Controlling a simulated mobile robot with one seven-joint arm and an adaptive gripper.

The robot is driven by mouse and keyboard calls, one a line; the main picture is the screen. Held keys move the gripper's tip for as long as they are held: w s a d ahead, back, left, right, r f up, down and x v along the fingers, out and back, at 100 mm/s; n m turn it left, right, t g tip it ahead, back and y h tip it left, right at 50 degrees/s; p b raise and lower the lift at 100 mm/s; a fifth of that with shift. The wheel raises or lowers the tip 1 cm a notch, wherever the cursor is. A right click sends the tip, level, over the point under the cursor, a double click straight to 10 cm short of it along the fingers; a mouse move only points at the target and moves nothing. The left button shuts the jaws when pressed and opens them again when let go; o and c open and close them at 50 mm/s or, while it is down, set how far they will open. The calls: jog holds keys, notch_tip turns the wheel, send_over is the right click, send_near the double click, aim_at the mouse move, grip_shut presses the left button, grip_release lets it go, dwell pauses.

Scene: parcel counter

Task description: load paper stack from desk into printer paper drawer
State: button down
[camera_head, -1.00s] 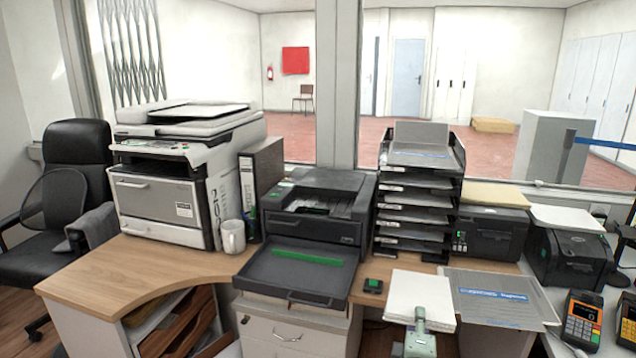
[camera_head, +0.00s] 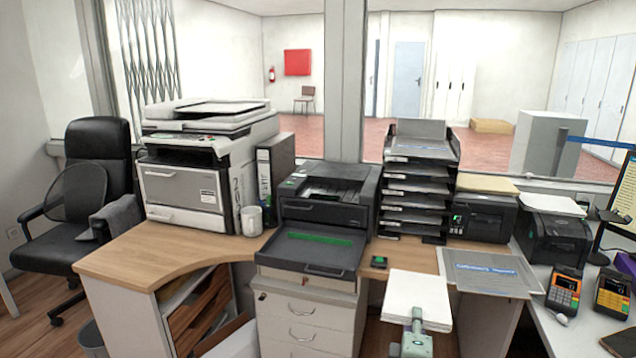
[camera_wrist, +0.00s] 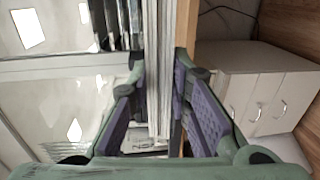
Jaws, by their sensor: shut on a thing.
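The white paper stack (camera_head: 417,298) is held in the air in front of the desk by my gripper (camera_head: 416,322), which is shut on its near edge. In the wrist view the stack (camera_wrist: 159,70) shows edge-on between the two purple-padded fingers of my gripper (camera_wrist: 157,118). The black printer (camera_head: 330,192) stands on the desk, left of the stack. Its paper drawer (camera_head: 300,260) is pulled out towards me, with a green strip across it and no paper visible inside.
A small black box with a green top (camera_head: 379,262) lies right of the drawer. A tall letter-tray rack (camera_head: 415,190), a grey folder (camera_head: 490,272) and card terminals (camera_head: 564,290) stand to the right. A mug (camera_head: 251,220) and a large copier (camera_head: 205,170) stand left.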

jog(key=w+a+f+y+b, duration=0.1)
jog(key=w+a+f, duration=0.15)
jog(key=f, duration=0.35)
jog(key=w+a+f+n+y, duration=0.1)
jog(key=a+f, duration=0.2)
jog(key=f, duration=0.3)
jog(key=w+a+f+y+b, duration=0.1)
jog(key=w+a+f, duration=0.15)
jog(key=f, duration=0.35)
jog(key=s+a+f+n+y+b, duration=0.1)
jog(key=s+a+f, duration=0.1)
jog(key=a+f, duration=0.4)
jog(key=s+a+f+n+t+y+b, duration=0.1)
jog(key=s+a+f, duration=0.2)
jog(key=f, duration=1.2)
jog(key=a, duration=0.3)
jog(key=shift+s+a+n, duration=0.2)
jog(key=shift+n, duration=0.1)
jog(key=shift+s+d, duration=0.1)
jog(key=shift+s, duration=0.05)
